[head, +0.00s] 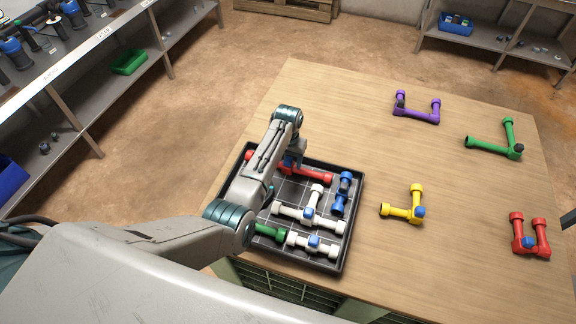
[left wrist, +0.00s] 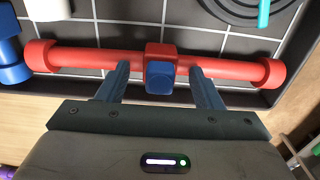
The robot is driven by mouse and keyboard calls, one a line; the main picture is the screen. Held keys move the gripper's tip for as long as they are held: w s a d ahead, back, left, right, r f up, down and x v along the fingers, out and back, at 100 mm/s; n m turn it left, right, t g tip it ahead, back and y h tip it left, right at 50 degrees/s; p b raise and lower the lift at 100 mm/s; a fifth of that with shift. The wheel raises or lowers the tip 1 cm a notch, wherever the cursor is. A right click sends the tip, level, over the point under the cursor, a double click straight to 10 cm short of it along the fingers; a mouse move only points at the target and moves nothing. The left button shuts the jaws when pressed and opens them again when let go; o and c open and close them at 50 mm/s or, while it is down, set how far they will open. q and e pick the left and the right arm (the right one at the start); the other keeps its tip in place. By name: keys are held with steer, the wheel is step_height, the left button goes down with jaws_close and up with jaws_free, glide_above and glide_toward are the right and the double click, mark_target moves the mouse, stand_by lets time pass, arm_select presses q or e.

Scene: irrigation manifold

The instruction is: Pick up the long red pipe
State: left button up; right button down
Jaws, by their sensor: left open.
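The long red pipe (head: 313,173) lies in the back part of the black tray (head: 350,210). In the left wrist view the red pipe (left wrist: 95,58) runs across the picture, with a red collar and a blue knob (left wrist: 160,77) at its middle. My left gripper (head: 292,163) is low over the pipe, and its arm hides part of it in the head view. The left gripper (left wrist: 160,70) is open, one finger on each side of the blue knob, with the tips at the pipe's near edge. I cannot tell whether they touch it. A dark piece at the right edge (head: 569,219) seems part of my right gripper.
White pipe pieces (head: 322,221), a blue piece (head: 342,192) and a green pipe (head: 268,231) share the tray. Purple (head: 417,112), green (head: 492,146), yellow (head: 402,211) and red (head: 529,240) assemblies stand on the wooden table (head: 350,95). Bare table lies between them.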

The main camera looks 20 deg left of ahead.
arm_select(q)
steer(key=c, duration=1.1)
steer(key=shift+c, duration=0.2)
